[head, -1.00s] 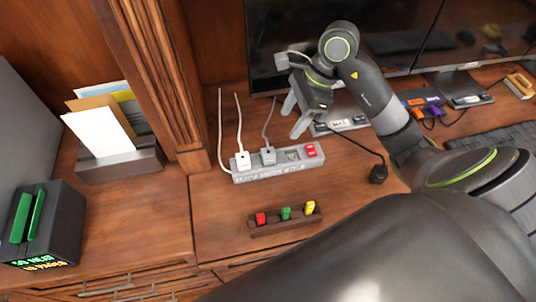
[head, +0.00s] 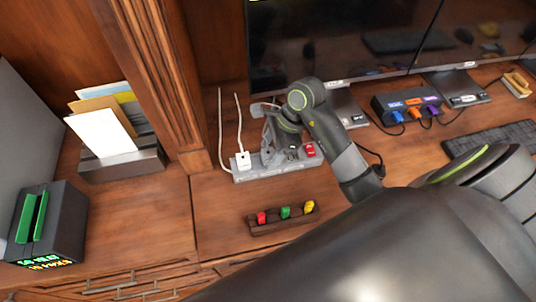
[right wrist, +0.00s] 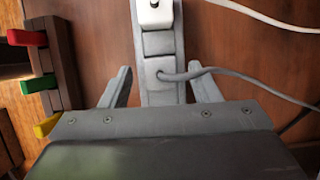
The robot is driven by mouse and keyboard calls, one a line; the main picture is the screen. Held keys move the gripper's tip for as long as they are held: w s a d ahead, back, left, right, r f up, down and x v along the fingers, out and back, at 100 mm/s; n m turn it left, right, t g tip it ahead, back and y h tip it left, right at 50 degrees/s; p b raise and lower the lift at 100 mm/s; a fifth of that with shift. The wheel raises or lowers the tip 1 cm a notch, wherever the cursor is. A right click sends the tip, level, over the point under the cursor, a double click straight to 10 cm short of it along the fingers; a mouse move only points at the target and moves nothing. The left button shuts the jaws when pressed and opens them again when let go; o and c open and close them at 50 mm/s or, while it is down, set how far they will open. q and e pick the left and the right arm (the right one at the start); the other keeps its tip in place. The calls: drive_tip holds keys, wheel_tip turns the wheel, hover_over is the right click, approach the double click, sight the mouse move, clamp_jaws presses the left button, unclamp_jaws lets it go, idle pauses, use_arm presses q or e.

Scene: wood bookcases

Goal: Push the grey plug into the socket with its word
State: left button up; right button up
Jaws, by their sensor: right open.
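A grey power strip (head: 245,175) lies on the desk, with a white plug (head: 243,160) at its left end and a red switch (head: 310,149) at its right. The writing on its front is too small to read. My right gripper (head: 272,152) is open, low over the strip's middle, and mostly covers the grey plug in the head view. In the right wrist view the grey plug (right wrist: 163,78) with its grey cord lies between the open fingers, one on each side of the strip. I cannot tell whether they touch it or how deep it sits. My left gripper is not in view.
A brown rack (head: 272,226) with red, green and yellow pieces lies in front of the strip. A monitor (head: 330,50) stands behind. A dark hub (head: 390,112) with coloured plugs is to the right. A letter holder (head: 120,165) stands left.

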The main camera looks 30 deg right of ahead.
drive_tip(key=shift+f, duration=0.35)
drive_tip(key=shift+c, duration=0.5)
drive_tip(key=c, duration=1)
drive_tip(key=shift+o, duration=0.2)
drive_tip(key=shift+r, duration=0.1)
